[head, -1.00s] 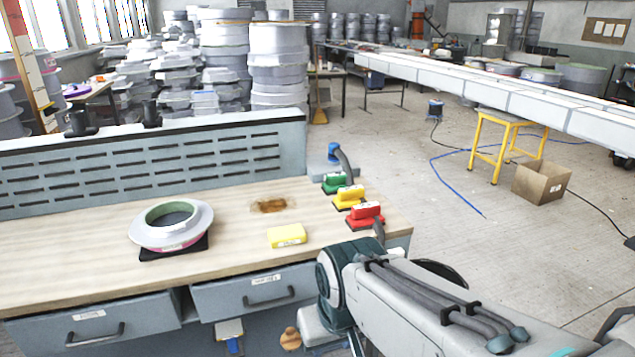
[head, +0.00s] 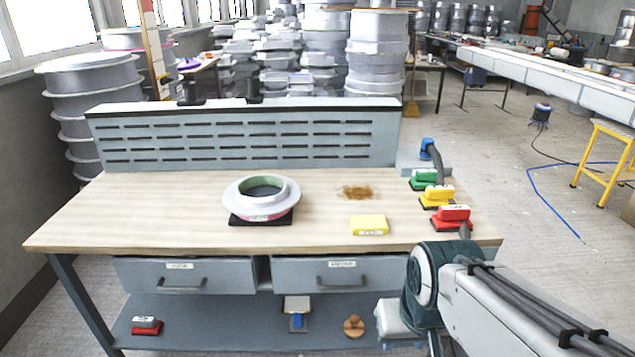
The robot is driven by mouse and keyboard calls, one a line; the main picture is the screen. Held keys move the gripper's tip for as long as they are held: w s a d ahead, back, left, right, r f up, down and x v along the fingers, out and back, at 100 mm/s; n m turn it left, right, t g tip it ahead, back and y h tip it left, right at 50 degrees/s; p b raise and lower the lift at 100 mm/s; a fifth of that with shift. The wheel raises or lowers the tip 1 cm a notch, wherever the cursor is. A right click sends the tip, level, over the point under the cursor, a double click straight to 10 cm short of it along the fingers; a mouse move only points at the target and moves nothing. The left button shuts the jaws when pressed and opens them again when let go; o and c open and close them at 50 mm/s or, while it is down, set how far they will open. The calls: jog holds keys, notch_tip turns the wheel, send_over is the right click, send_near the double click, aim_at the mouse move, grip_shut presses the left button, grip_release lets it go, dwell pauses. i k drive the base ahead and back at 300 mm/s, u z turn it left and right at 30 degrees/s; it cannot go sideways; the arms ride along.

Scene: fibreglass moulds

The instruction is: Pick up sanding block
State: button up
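Several blocks could be the sanding block; I cannot tell which one the task means. A yellow block (head: 369,225) lies flat on the wooden bench top (head: 160,200), right of centre. A red and white block (head: 147,325) lies on the lower shelf at the left. A white and blue item (head: 297,312) is on that shelf near the middle. My arm enters at lower right, beside the bench's front right corner; my gripper's fingers do not show.
A grey-white ring mould (head: 261,196) sits on a black pad near the bench's middle. A slotted back panel (head: 250,140) stands behind. Two drawers (head: 190,282) are under the top. A round wooden item (head: 354,326) is on the shelf.

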aim_at(423, 177)
jog(key=k, duration=0.65)
jog(key=z, duration=0.6)
jog(key=i, duration=0.75)
jog(key=z, duration=0.7)
jog(key=i, duration=0.85)
jog(key=u, duration=0.65)
jog(key=i, duration=0.75)
jog(key=u, duration=0.65)
